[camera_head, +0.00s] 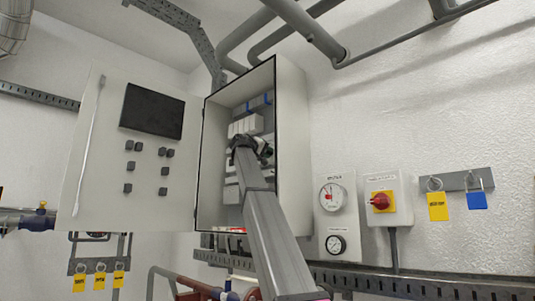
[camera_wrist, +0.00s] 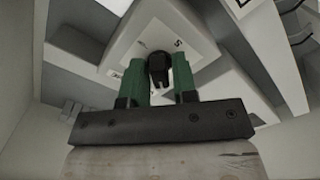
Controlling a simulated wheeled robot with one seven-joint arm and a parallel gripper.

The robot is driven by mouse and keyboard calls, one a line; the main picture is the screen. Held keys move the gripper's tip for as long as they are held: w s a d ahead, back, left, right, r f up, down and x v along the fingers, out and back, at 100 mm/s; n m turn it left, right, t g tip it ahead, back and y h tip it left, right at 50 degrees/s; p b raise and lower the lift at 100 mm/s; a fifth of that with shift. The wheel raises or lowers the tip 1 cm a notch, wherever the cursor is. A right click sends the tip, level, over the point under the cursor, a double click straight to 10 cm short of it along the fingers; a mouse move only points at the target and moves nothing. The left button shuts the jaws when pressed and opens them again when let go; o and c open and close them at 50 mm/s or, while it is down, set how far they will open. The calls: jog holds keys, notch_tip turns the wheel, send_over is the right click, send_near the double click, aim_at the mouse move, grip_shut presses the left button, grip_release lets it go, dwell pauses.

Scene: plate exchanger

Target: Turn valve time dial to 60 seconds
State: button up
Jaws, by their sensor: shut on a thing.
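My gripper (camera_wrist: 158,75) has green fingers that close around a small black knob, the dial (camera_wrist: 158,68), in the wrist view. The dial sits on a white module with small dark marks around it; one looks like an S, and the rest are too small to read. In the head view my arm reaches into the open grey cabinet (camera_head: 292,150), and my gripper (camera_head: 243,140) is at the white modules (camera_head: 245,125) inside. There the dial is hidden behind my gripper. The dial's setting cannot be read.
The cabinet door (camera_head: 105,190) is swung open to the left, with a dark screen (camera_head: 152,110) and several black knobs. The cabinet walls surround my arm closely. At the right hang gauges (camera_head: 331,197), a red and yellow switch (camera_head: 380,202) and padlocks with tags (camera_head: 437,206). Pipes run above and below.

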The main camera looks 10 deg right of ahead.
dwell(0.4)
jog(key=o, duration=0.7)
jog(key=v, duration=1)
jog(key=shift+s+a, duration=0.25)
jog(key=shift+a, duration=0.05)
jog(key=shift+s, duration=0.1)
